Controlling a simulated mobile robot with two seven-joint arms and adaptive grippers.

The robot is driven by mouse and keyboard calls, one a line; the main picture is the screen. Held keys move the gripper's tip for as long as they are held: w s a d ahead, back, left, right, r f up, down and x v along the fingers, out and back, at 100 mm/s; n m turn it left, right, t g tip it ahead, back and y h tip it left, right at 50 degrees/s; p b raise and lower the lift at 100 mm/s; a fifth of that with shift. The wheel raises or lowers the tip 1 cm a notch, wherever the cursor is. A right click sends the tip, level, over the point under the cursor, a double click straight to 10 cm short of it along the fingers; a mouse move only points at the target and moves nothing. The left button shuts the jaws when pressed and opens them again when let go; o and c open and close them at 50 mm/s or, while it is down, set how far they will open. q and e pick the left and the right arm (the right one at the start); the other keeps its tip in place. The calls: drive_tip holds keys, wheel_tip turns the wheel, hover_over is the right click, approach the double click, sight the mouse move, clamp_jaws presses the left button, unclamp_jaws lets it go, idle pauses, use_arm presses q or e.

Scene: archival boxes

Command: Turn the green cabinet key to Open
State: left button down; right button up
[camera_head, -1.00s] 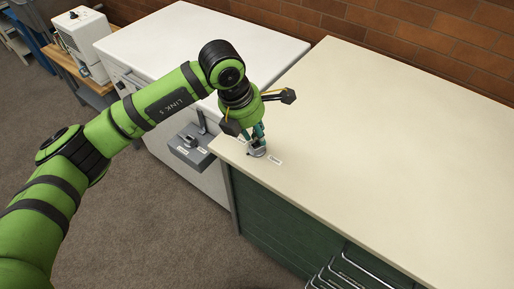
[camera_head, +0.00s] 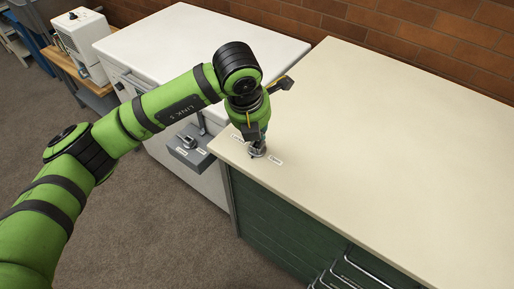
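The green cabinet (camera_head: 270,215) stands under the cream countertop (camera_head: 400,130). A small grey metal lock fitting (camera_head: 258,151) sits on the countertop near its left corner. One small white label (camera_head: 275,161) lies just right of it and another (camera_head: 237,137) up and left of it. My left gripper (camera_head: 258,143) points down with its fingertips at the fitting. The key itself is not clearly visible; the fingers hide it. The fingers are too small and overlapped to tell open from shut. The label texts are too small to read. My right gripper is not in view.
A white device (camera_head: 82,40) stands on a wooden table at the back left. A brick wall runs behind. Most of the countertop is clear.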

use_arm(q)
drive_tip(key=shift+s+d, duration=0.1)
drive_tip(key=shift+n, duration=0.3)
drive_tip(key=n+y+b, duration=0.1)
drive_tip(key=n, duration=0.2)
drive_tip(key=shift+d+f, duration=0.1)
drive_tip(key=shift+f, duration=0.05)
drive_tip(key=n, duration=0.2)
drive_tip(key=shift+n+y+b, duration=0.4)
drive_tip(key=shift+n, duration=0.5)
